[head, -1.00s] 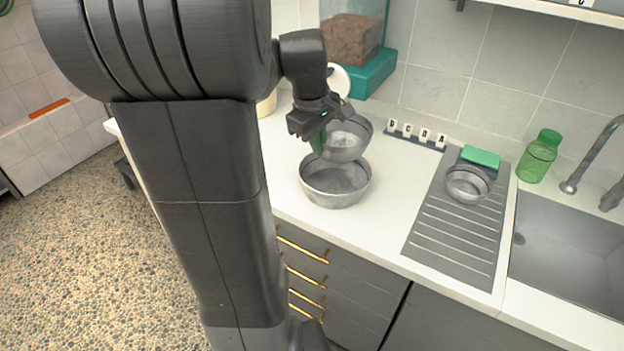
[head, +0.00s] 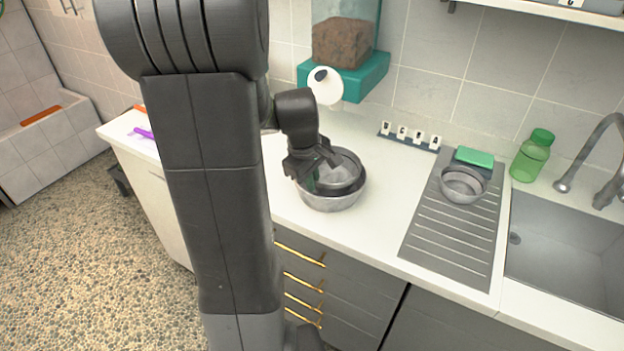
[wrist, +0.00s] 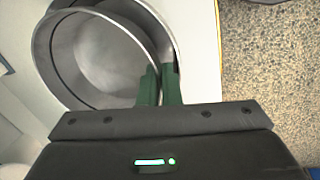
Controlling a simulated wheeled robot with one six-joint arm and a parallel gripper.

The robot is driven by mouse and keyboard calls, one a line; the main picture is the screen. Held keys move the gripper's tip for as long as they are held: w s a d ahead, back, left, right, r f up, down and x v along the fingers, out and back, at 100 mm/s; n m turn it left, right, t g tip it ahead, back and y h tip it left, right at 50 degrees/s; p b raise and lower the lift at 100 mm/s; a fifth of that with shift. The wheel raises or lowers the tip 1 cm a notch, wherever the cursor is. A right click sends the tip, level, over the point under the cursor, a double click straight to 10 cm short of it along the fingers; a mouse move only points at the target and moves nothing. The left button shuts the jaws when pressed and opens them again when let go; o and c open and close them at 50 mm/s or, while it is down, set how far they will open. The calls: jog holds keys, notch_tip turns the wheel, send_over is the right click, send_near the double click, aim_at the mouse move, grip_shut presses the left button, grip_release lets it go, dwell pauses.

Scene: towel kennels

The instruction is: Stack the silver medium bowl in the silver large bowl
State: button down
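The silver large bowl (head: 330,203) stands on the white counter. The silver medium bowl (head: 347,172) is inside its opening, with its rim a little above the large bowl's rim. In the wrist view the medium bowl (wrist: 95,55) fills the upper left, and part of the large bowl (wrist: 166,28) shows beyond its edge. My gripper (head: 312,182) is at the left side of the bowls. Its green fingers (wrist: 160,85) are close together with the medium bowl's rim between them. Whether the medium bowl rests on the large bowl's bottom is hidden.
A smaller silver bowl (head: 462,186) and a green sponge (head: 474,157) are on the grey drainboard (head: 450,235). A green bottle (head: 532,157) stands by the sink (head: 565,250). Letter blocks (head: 410,138) and a teal-based container (head: 345,75) are along the wall. Counter right of the bowls is clear.

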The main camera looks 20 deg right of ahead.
jog(key=shift+f, duration=0.1)
jog(key=shift+f+b, duration=0.45)
jog(key=shift+f, duration=0.05)
jog(key=c, duration=1.9)
grip_release()
jog(key=shift+r+p, duration=0.45)
jog(key=shift+r, duration=0.1)
jog(key=v, duration=1.2)
